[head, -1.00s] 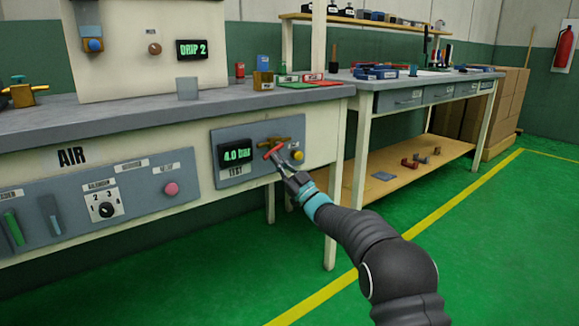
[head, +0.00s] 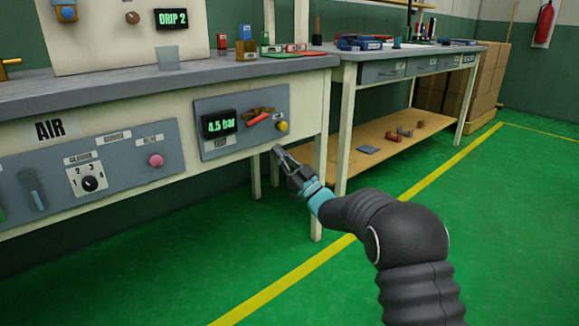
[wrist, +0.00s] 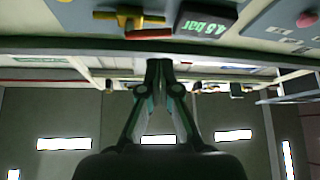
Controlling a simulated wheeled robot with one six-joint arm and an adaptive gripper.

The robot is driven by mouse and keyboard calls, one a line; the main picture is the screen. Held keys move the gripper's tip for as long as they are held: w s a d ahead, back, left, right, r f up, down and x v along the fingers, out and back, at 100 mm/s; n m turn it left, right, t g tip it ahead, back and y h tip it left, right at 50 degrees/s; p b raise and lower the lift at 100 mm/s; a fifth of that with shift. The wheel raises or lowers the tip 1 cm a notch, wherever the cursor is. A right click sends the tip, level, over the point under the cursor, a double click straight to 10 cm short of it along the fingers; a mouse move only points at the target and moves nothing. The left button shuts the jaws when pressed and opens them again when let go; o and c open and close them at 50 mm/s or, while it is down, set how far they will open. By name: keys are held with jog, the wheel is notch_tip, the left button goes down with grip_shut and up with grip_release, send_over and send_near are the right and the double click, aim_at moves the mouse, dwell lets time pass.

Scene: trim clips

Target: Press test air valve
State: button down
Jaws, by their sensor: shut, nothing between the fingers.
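The test panel (head: 242,144) is a grey plate on the bench front. Its display (head: 219,123) reads 4.5 bar in green. Beside it is the brass test air valve (head: 262,110) with a red handle (head: 257,119), slanting up to the right in the head view. A yellow button (head: 282,126) sits right of the valve. My gripper (head: 277,150) is shut and empty, just below the panel's lower right and apart from the valve. The wrist view shows the shut fingers (wrist: 156,62), the red handle (wrist: 142,19) and the display (wrist: 207,25) beyond them.
The AIR panel (head: 123,190) with a rotary dial (head: 90,183) and pink button (head: 155,160) is to the left. Bench legs (head: 316,190) stand close to my gripper. A second bench (head: 420,70) with a wooden lower shelf is behind right. Green floor is open at right.

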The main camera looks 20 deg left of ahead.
jog(key=shift+v, duration=2.35)
